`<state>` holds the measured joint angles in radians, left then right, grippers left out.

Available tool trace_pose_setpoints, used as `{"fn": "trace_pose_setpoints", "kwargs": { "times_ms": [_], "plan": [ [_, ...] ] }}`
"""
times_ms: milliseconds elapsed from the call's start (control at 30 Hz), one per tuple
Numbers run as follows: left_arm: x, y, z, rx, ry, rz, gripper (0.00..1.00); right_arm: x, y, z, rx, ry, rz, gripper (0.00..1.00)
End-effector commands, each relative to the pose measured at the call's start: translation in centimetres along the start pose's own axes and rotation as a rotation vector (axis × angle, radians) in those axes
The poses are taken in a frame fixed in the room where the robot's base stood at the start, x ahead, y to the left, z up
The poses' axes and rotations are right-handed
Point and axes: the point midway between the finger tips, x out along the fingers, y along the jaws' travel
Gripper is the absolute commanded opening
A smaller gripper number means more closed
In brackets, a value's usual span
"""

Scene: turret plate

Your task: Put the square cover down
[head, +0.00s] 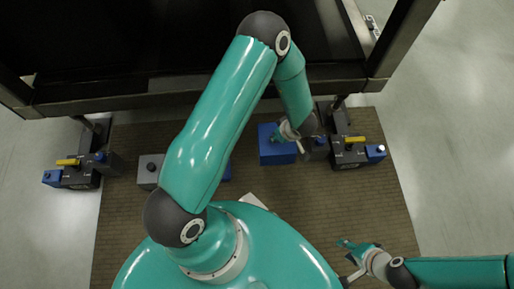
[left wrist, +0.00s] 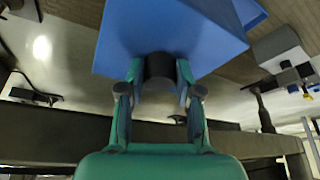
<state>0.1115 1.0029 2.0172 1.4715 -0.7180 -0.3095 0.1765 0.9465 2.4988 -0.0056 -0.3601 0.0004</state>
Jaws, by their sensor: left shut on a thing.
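The square cover is a blue square block; it shows in the head view (head: 272,153) right of centre, and in the left wrist view (left wrist: 190,28) at the top. My left gripper (head: 287,132) is above it, partly hidden by its own arm. In the left wrist view its fingers (left wrist: 160,72) are closed on the dark round knob (left wrist: 159,66) of the cover. Whether the cover touches what is under it, I cannot tell. My right gripper (head: 347,262) is at the lower right, fingers apart and empty, away from the cover.
A brown mat (head: 330,210) lies below, mostly clear at the right. Dark clamp-like units with yellow handles stand at right (head: 350,150) and left (head: 75,172). A dark frame (head: 200,88) spans the back.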

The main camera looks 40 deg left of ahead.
Motion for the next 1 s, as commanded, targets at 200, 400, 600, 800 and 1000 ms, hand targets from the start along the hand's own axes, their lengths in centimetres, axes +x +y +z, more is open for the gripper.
{"fn": "trace_pose_setpoints", "kwargs": {
  "times_ms": [200, 400, 600, 800, 1000],
  "plan": [
    [5.2, -0.1, 2.2, 0.0, -0.001, -0.004, 0.0, 2.7, 1.0, 0.0, 0.0, 0.0, 0.0, 0.4],
    [10.1, 0.0, 4.3, 0.001, -0.001, -0.002, 0.0, 5.0, 1.8, 0.0, 0.0, 0.0, 0.0, 0.4],
    [13.2, 0.1, 5.5, 0.001, 0.0, 0.0, 0.0, 6.3, 2.3, 0.0, 0.0, 0.0, 0.0, 0.4],
    [14.1, 0.2, 5.9, 0.001, 0.0, 0.0, 0.0, 6.6, 2.4, 0.0, 0.0, 0.0, 0.0, 0.4],
    [16.7, 0.1, 7.0, 0.001, 0.0, -0.001, 0.0, 8.0, 2.9, 0.0, 0.0, 0.0, 0.0, 0.4]
  ]
}}
